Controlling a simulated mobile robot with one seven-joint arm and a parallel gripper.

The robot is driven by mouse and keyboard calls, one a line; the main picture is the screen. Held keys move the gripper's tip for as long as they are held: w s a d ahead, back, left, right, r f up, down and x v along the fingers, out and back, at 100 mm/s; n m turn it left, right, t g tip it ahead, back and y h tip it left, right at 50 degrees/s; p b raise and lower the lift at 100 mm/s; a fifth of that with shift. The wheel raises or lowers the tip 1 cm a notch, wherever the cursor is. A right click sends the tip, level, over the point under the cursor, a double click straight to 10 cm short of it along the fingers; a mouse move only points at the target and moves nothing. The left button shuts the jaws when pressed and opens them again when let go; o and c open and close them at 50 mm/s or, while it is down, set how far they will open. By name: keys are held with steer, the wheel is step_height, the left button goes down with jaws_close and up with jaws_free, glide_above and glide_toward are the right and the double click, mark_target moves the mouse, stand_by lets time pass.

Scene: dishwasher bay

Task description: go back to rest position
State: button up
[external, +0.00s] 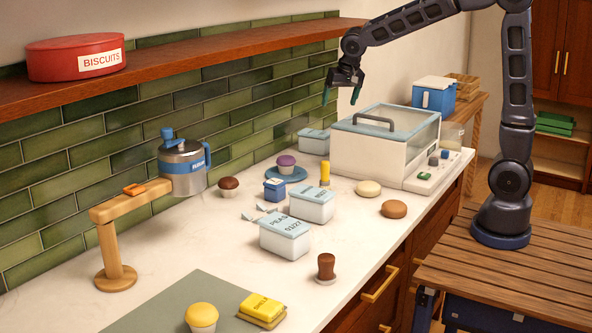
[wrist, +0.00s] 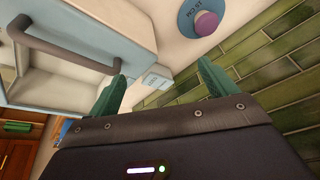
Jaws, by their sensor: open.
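My gripper (external: 341,92) is open and empty, with its green fingertips apart. It hangs in the air above the counter, in front of the green tiled wall and up and left of the dishwasher box. In the wrist view my gripper (wrist: 160,85) shows its two green fingers spread with nothing between them. The white dishwasher box (external: 365,155) has a pale lid with a grey handle, and the lid looks closed. The box and its handle also fill the upper left of the wrist view (wrist: 85,90).
A wooden shelf (external: 170,60) with a red biscuit tin (external: 75,65) runs along the wall.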

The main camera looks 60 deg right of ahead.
steer(key=s+d+r+n+y, duration=0.1)
steer(key=s+d+n, duration=0.1)
steer(key=s, duration=1.4)
steer(key=s+d+r+n+t, duration=0.1)
steer(key=s+d+n, duration=0.2)
steer(key=s, duration=1.4)
steer(key=shift+s+n+y, duration=0.15)
steer(key=shift+n+y, duration=0.25)
steer(key=shift+n, duration=0.6)
steer(key=o, duration=0.3)
steer(key=shift+s+f, duration=0.1)
steer(key=shift+s, duration=0.05)
steer(key=w+a+r+n+g, duration=0.25)
steer(key=w+a+n, duration=1.05)
steer(key=w+a, duration=0.9)
steer(key=w+a+f+n+g, duration=0.1)
steer(key=w+a+f+n, duration=0.2)
steer(key=a, duration=0.2)
steer(key=w+a+f+n+g, duration=0.1)
steer(key=w+a+f+n, duration=0.1)
steer(key=w+a+f, duration=0.3)
steer(key=f, duration=0.2)
steer(key=s+f, duration=0.1)
steer(key=f, duration=0.1)
steer(key=a+f, duration=0.1)
steer(key=f, duration=0.2)
steer(key=shift+s, duration=0.15)
